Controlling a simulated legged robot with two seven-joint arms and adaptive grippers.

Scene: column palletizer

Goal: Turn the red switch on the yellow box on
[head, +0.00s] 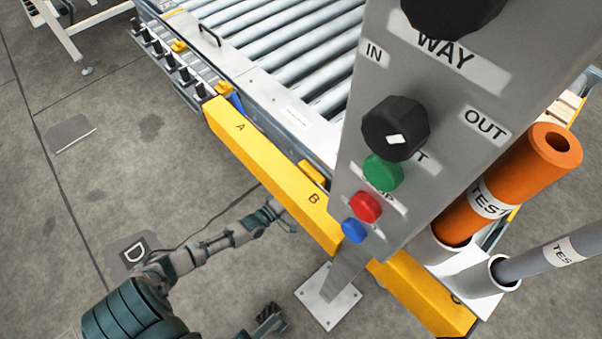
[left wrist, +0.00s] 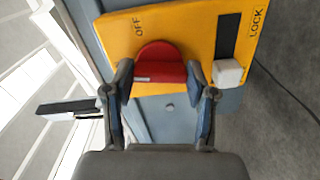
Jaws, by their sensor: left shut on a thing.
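In the left wrist view, the yellow box (left wrist: 195,25) fills the top, with OFF printed at its upper left and LOCK at its right edge. The round red switch (left wrist: 160,55) sits at the box's lower middle. My left gripper (left wrist: 160,76) is shut on the red switch, one finger on each side of it. In the head view, my left gripper (head: 282,213) reaches to the yellow beam near the letter B. The red switch and its box cannot be made out there. A dark part low in the head view may be my right gripper (head: 268,318); its jaws are unclear.
A grey control panel (head: 440,120) with several knobs and buttons stands close at the right. Behind the yellow beam (head: 255,160) lies a roller conveyor (head: 280,45). Orange (head: 515,180) and grey tubes stand at the right.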

